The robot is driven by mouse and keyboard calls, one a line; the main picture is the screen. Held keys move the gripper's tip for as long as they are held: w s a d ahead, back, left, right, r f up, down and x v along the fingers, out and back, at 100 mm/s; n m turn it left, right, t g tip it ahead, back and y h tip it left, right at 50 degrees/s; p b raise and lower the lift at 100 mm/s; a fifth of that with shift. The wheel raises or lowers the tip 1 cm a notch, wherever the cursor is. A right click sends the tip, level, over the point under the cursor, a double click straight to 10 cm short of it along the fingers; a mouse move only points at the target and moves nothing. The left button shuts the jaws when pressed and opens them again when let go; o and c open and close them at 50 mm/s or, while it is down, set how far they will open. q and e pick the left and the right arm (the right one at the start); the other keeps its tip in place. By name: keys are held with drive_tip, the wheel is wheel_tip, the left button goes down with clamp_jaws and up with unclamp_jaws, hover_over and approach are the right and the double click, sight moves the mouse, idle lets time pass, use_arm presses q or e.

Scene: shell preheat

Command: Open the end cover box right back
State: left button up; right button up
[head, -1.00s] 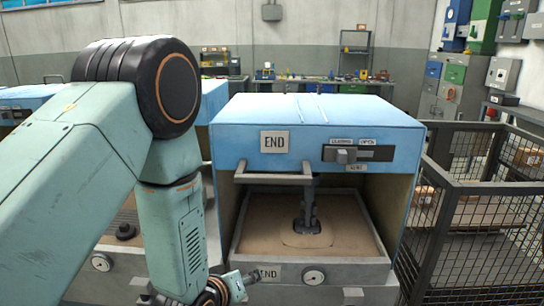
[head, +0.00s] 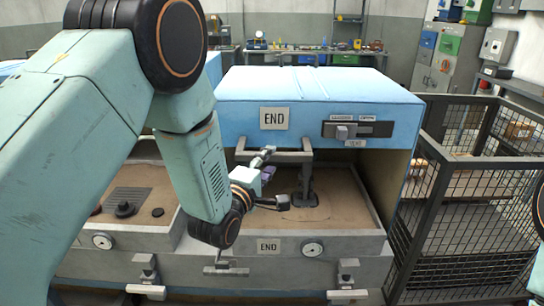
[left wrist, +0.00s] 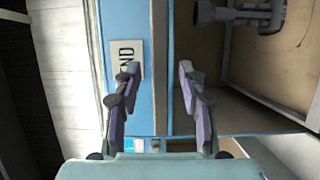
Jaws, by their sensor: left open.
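The end box's blue cover (head: 310,88) has an END plate (head: 274,118) and a grey bar handle (head: 296,157) on its front lower edge. The cover stands above an open-fronted tan bed (head: 345,200) with a dark fixture (head: 305,190). My left gripper (head: 275,178) is open at the handle's left part, one finger near bar height and one below. In the left wrist view its fingers (left wrist: 158,68) lie on either side of a grey strip (left wrist: 161,40), seemingly the handle bar; I cannot tell whether they touch it. My right gripper is not in view.
A vent slider (head: 358,129) is on the cover's front right. A lower END plate (head: 268,245) and gauge (head: 312,249) are on the base. A mesh cage (head: 470,190) stands close on the right. A neighbouring tan bed (head: 135,195) lies to the left.

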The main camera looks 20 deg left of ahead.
sight(272, 158)
use_arm(q)
drive_tip(key=w, duration=0.2)
drive_tip(key=shift+w+d+f, duration=0.1)
drive_tip(key=shift+w+d, duration=0.15)
drive_tip(key=shift+w, duration=0.05)
drive_tip(key=shift+w+d, duration=0.2)
drive_tip(key=shift+w, duration=0.2)
drive_tip(key=shift+a, duration=0.15)
drive_tip(key=shift+w+a, duration=0.1)
drive_tip(key=shift+w, duration=0.05)
drive_tip(key=shift+c, duration=0.4)
drive_tip(key=shift+d, duration=0.2)
drive_tip(key=c, duration=0.4)
drive_tip(key=shift+a, duration=0.1)
clamp_jaws()
